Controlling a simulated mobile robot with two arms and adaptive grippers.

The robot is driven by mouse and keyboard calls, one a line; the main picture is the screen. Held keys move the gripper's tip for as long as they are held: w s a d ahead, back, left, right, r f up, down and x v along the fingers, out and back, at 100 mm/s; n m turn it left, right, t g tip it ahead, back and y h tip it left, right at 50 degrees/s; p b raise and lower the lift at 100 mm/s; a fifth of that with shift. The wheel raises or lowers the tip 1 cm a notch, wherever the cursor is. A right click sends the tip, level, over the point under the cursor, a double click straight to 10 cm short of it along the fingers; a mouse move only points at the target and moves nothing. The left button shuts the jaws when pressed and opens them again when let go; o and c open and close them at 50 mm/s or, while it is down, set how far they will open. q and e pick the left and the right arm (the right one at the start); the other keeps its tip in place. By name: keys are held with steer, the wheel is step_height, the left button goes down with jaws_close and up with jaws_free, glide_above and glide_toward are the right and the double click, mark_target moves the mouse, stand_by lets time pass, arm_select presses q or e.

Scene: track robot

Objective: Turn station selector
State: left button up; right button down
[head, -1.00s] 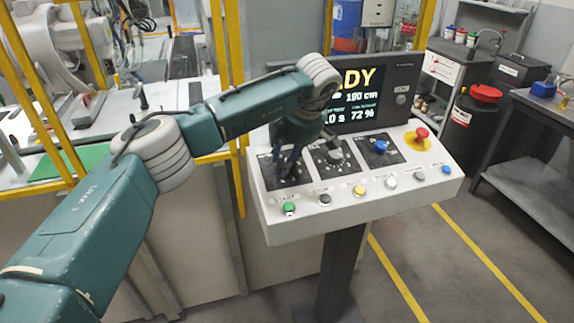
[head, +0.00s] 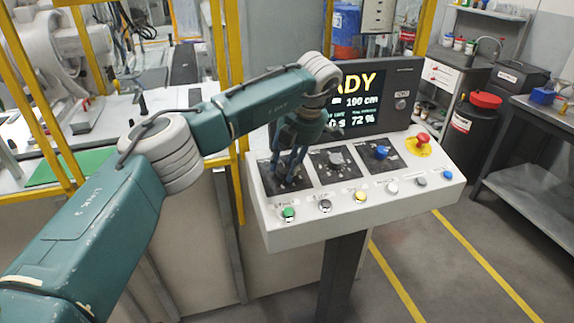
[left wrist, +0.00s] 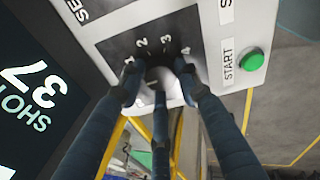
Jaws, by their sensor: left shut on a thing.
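The station selector is a grey knob (left wrist: 160,75) on a black plate marked 1 to 4, at the left end of the sloped white console (head: 345,225). In the head view my left gripper (head: 288,178) comes down on this plate and hides most of the knob. In the left wrist view its dark fingers (left wrist: 160,92) close around the knob, with fingertips on both sides and one below. It is shut on the knob. I cannot tell which number the knob points to. My right gripper is not in view.
A green START button (head: 288,214) sits just in front of the selector plate. A grey knob (head: 335,160), a blue knob (head: 381,153) and a red emergency button (head: 422,139) stand to the right. The display (head: 366,97) rises behind, partly covered by my arm.

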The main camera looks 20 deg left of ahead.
arm_select(q)
steer(key=shift+s+a+f, duration=0.1)
steer(key=shift+a, duration=0.1)
steer(key=o, duration=1)
steer(key=shift+o, duration=0.5)
steer(key=shift+s+a, duration=0.1)
steer(key=shift+s, duration=0.05)
steer(key=shift+d+r, duration=0.25)
steer(key=shift+r, duration=0.1)
steer(key=v, duration=1.1)
steer(key=shift+a+r, duration=0.15)
steer(key=shift+r, duration=0.05)
